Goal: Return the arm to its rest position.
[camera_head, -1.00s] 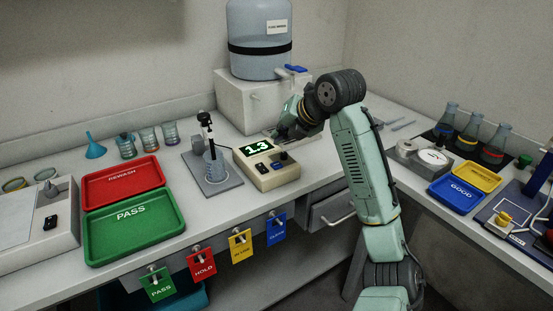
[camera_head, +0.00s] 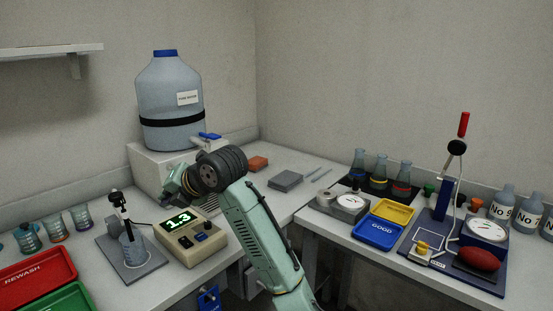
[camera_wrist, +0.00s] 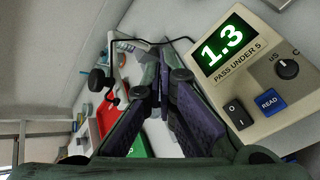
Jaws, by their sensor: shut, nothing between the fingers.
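My gripper shows in the wrist view (camera_wrist: 165,85) with its two dark purple-grey fingers together and nothing between them. In the head view my arm reaches up from the bottom and bends at a dark wrist joint, with the gripper end partly hidden behind it, just behind the meter. The beige meter (camera_head: 188,238) reads 1.3 and stands on the bench.
A probe stand with a beaker (camera_head: 132,250) is left of the meter. A large water carboy (camera_head: 170,85) stands on a white box behind my gripper. The red tray (camera_head: 35,278) is at left. Flasks, the blue GOOD tray (camera_head: 380,232) and a red-handled stand (camera_head: 443,215) are at right.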

